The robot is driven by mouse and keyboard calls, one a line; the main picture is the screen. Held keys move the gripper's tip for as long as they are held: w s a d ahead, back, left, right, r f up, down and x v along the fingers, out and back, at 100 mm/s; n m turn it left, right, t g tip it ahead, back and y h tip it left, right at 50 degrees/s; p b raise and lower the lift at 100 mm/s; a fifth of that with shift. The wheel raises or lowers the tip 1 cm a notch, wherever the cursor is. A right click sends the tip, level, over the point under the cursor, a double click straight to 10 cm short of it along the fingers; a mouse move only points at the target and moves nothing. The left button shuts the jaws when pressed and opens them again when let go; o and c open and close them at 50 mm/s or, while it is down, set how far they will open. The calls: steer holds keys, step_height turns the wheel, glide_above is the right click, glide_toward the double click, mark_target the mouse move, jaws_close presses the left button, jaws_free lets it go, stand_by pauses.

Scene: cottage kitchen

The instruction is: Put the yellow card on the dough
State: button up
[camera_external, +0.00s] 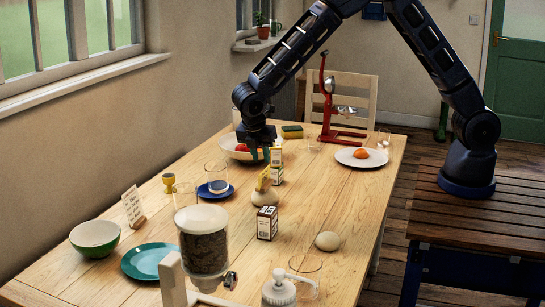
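A small yellow piece, which looks like the yellow card (264,177), stands tilted at the top of a round beige lump (264,198) mid-table. I cannot tell whether it rests on the lump or just behind it. A second smooth, pale round lump (327,241) lies bare nearer the front right. Either lump could be the dough. My gripper (266,156) points down above the table, behind and above the yellow piece and apart from it. Its fingers are small and overlap boxes behind, so their opening is unclear.
Small cartons (277,174) stand close beside the yellow piece, and a brown-and-white carton (267,223) stands in front. A fruit bowl (229,148) is behind my gripper. A blue saucer (203,193) with a glass is left. A dispenser (204,245) stands in front. The table's right side has free room.

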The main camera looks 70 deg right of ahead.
steer(key=s+d+r+m+y, duration=0.1)
steer(key=s+d+r+m, duration=0.2)
steer(key=s+d+r, duration=0.35)
steer(key=s+d+r+m+t, duration=0.1)
steer(key=s+d+r+m, duration=0.2)
steer(key=r, duration=0.6)
steer(key=s+d+r+m+y, duration=0.1)
steer(key=s+d+r+m, duration=0.1)
steer(key=s+d+r, duration=0.35)
steer(key=s+d+r+m+t, duration=0.1)
steer(key=s+d+r+m, duration=0.1)
steer(key=s, duration=0.6)
steer(key=s+d+r+m+t+y, duration=0.1)
steer(key=s+m, duration=0.3)
steer(key=s, duration=0.4)
steer(key=s+d+r+m+t+y, duration=0.1)
steer(key=s+d+r+m, duration=0.2)
steer(key=s, duration=0.6)
steer(key=shift+d+r+m+t, duration=0.35)
steer(key=shift+d+m, duration=0.15)
steer(key=shift+d, duration=0.1)
